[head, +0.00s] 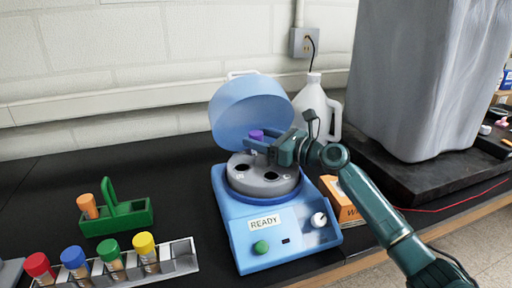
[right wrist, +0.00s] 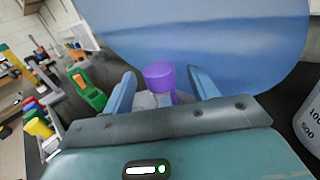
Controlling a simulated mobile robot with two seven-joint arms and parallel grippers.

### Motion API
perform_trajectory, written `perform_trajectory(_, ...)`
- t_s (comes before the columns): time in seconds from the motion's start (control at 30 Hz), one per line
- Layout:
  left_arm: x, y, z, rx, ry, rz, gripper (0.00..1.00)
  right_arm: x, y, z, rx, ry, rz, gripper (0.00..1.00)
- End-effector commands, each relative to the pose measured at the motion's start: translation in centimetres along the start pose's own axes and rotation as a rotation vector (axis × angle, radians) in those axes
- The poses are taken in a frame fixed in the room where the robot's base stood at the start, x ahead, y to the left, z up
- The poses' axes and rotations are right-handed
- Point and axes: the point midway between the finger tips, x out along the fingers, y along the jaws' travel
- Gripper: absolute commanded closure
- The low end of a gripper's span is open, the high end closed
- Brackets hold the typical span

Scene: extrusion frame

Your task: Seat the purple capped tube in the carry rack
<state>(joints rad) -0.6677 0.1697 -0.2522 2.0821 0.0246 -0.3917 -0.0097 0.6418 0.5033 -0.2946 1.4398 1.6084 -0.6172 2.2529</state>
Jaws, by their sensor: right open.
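The purple capped tube (head: 257,134) sits in the rotor of the blue centrifuge (head: 232,226), at the back, with its cap standing up. My right gripper (head: 262,143) is open at the purple cap. In the right wrist view the purple cap (right wrist: 160,77) is between the two separated blue fingers (right wrist: 164,90), with gaps on both sides. The green carry rack (head: 130,218), with an upright handle, stands on the bench at the left. An orange capped tube (head: 88,204) stands at its left end. My left gripper is not in view.
The centrifuge's raised blue lid (head: 246,108) stands behind my right gripper. A white rack (head: 180,256) with red, blue, green and yellow capped tubes is at front left. A white jug (head: 314,108) and an orange box (head: 341,200) are right of the centrifuge.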

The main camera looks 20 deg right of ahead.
Motion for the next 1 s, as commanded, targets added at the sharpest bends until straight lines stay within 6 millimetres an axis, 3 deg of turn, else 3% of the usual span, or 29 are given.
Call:
perform_trajectory(0.17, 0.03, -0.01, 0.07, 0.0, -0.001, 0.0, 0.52, -0.02, 0.01, -0.03, 0.0, 0.0, 0.0, 0.43)
perform_trajectory(0.73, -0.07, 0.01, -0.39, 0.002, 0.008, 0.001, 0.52, -0.06, 0.01, -0.03, 0.001, 0.0, 0.0, 0.9)
perform_trajectory(1.0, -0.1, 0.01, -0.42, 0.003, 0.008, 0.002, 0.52, -0.06, 0.0, 0.13, 0.0, 0.0, 0.0, 0.9)
